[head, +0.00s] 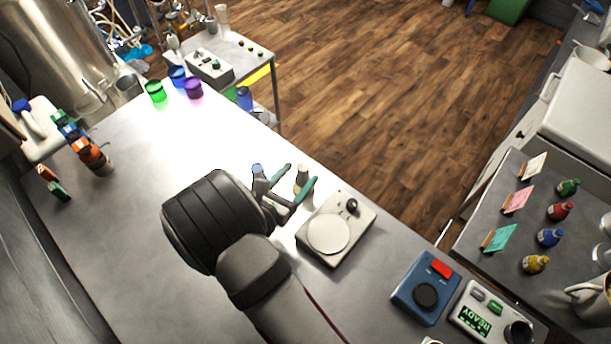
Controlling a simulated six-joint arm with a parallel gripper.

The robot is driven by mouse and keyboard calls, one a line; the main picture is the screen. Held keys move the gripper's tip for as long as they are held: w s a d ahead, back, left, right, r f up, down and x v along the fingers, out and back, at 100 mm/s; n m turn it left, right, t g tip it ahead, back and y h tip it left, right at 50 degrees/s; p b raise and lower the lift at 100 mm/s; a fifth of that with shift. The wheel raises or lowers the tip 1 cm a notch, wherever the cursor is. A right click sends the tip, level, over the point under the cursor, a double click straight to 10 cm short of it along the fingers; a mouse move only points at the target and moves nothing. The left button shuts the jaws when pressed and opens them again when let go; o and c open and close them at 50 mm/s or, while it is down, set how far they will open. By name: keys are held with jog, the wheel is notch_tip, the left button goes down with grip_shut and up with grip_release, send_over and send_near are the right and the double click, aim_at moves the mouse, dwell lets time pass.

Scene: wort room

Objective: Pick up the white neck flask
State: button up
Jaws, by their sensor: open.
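A small flask with a white neck (302,171) stands on the grey bench, just left of the bench's far edge. My gripper (302,175) is open, with its two teal-tipped fingers spread. In the picture the white neck flask shows between the fingertips. Its lower part is partly hidden by the fingers, and I cannot tell whether they touch it. A second small flask with a blue neck (257,169) stands to the left of the gripper, partly hidden by it.
A white device with a round plate (329,233) stands right of my gripper. A blue device (425,287) stands farther right. Green (156,92), blue and purple (194,89) cups stand at the bench's far left. The bench (150,190) left of my arm is mostly clear.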

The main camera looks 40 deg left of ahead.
jog(key=x, duration=0.6)
jog(key=shift+r, duration=0.3)
grip_shut()
